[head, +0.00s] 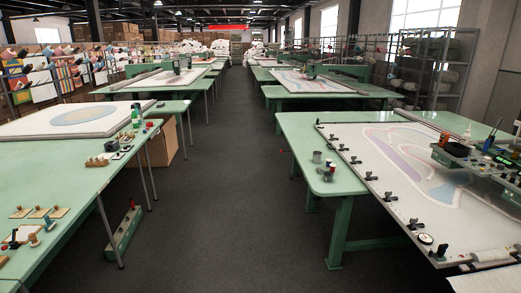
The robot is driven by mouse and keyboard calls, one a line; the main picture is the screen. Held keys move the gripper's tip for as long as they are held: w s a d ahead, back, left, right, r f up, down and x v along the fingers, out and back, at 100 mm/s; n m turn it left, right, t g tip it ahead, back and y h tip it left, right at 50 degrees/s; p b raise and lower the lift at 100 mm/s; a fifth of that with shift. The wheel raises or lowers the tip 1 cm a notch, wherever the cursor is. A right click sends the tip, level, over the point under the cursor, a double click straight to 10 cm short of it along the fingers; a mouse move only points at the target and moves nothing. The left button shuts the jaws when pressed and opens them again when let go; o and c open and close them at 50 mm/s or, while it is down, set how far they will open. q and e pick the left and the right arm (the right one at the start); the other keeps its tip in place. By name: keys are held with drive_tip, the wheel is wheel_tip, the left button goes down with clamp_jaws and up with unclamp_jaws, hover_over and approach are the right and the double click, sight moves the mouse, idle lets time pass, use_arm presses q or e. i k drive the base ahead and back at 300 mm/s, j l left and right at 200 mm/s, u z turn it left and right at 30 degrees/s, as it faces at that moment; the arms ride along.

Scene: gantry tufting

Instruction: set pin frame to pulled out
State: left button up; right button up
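A large framed panel (375,150) with a pale cloth and a coloured curved pattern lies on the green table at the right. Black clamps (392,196) run along its near left edge. I take this to be the pin frame, but I cannot tell its pins or how far it is pulled out. A dark gantry unit (470,160) with red and dark items on top stands over its right side. Neither of my grippers is in view.
A dark aisle floor (235,200) runs clear between the tables. The left green table (60,180) holds small parts, bottles and another framed panel (80,118). A cardboard box (163,147) and a long green box (123,232) are on the floor beside it. Small cups (317,157) stand on the right table's corner.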

sight(461, 209)
drive_tip(key=i+z, duration=0.1)
drive_tip(key=i, duration=0.7)
drive_tip(key=i+z, duration=0.1)
drive_tip(key=i, duration=0.7)
drive_tip(key=i+j+z, duration=0.1)
drive_tip(key=i, duration=0.65)
drive_tip(key=i+z, duration=0.25)
drive_tip(key=i, duration=0.15)
drive_tip(key=i+j+z, duration=0.1)
drive_tip(key=i+z, duration=0.15)
drive_tip(key=i, duration=0.15)
drive_tip(key=i+j+z, duration=0.25)
drive_tip(key=i, duration=0.15)
drive_tip(key=i+z, duration=0.45)
drive_tip(key=i+j+z, duration=0.1)
drive_tip(key=i+z, duration=0.15)
drive_tip(key=z, duration=0.25)
drive_tip(key=i+j+z, duration=0.25)
drive_tip(key=z, duration=0.2)
drive_tip(key=i, duration=0.1)
